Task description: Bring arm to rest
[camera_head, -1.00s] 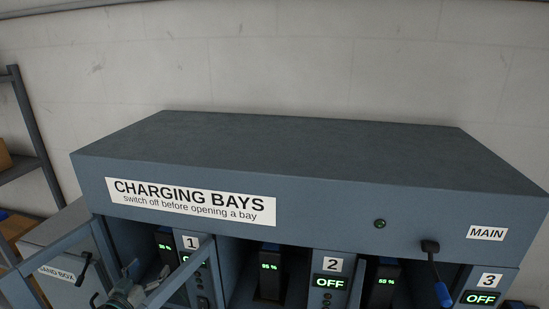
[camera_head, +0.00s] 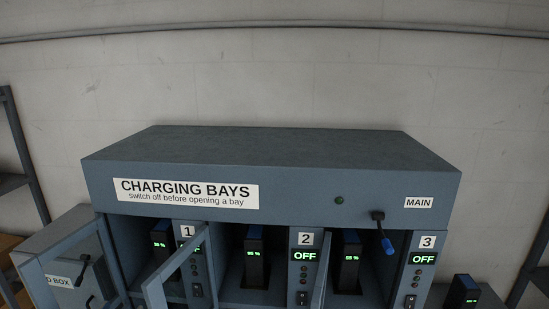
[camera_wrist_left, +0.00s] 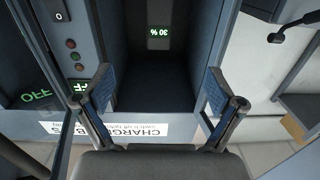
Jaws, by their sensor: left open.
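My left gripper (camera_wrist_left: 158,95) shows in the left wrist view, with its two blue-padded fingers spread wide and nothing between them. It is in front of a bay holding a dark battery (camera_wrist_left: 159,38) that has a green percent display; the picture there is upside down. In the head view my left gripper is out of sight. The grey charging cabinet (camera_head: 270,148) fills the middle, and its bays hold dark batteries, one in bay 1 (camera_head: 161,240), one in bay 2 (camera_head: 254,262) and one in bay 3 (camera_head: 349,262). My right gripper is not seen.
Open door frames stick out at bay 1 (camera_head: 172,268) and at the left (camera_head: 62,255). The main lever (camera_head: 383,232) with a blue grip hangs at the right. A box with a handle (camera_head: 72,278) stands left. Another battery (camera_head: 462,292) stands right. The cabinet top is clear.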

